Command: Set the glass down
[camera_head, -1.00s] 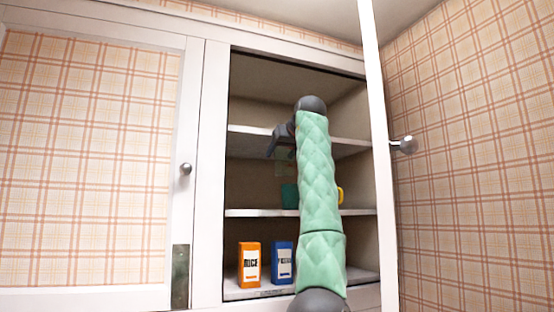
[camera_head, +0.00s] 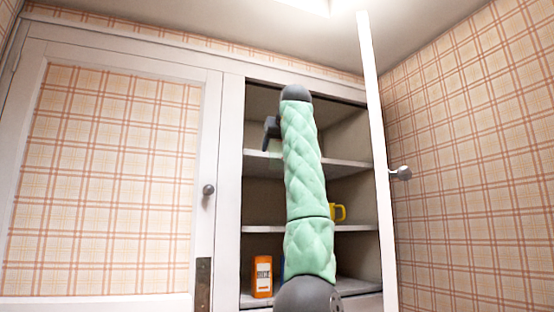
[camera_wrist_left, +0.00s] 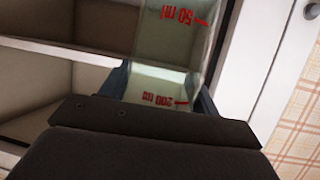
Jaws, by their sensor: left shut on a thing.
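The glass is a clear beaker with red volume marks, seen in the left wrist view (camera_wrist_left: 165,40). My left gripper (camera_wrist_left: 160,88) is shut on it, with dark fingers on either side. In the head view my left gripper (camera_head: 269,134) is at the upper shelf (camera_head: 345,164) of the open cabinet, partly hidden by my green-sleeved arm. The glass shows there only as a faint pale patch (camera_head: 274,157) in front of the shelf edge. I cannot tell whether it touches the shelf. My right gripper is not in view.
A yellow mug (camera_head: 338,211) stands on the shelf below. An orange rice box (camera_head: 262,276) stands at the bottom, with a blue box mostly hidden beside it. The open door (camera_head: 375,150) edges the right side. The visible part of the upper shelf looks clear.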

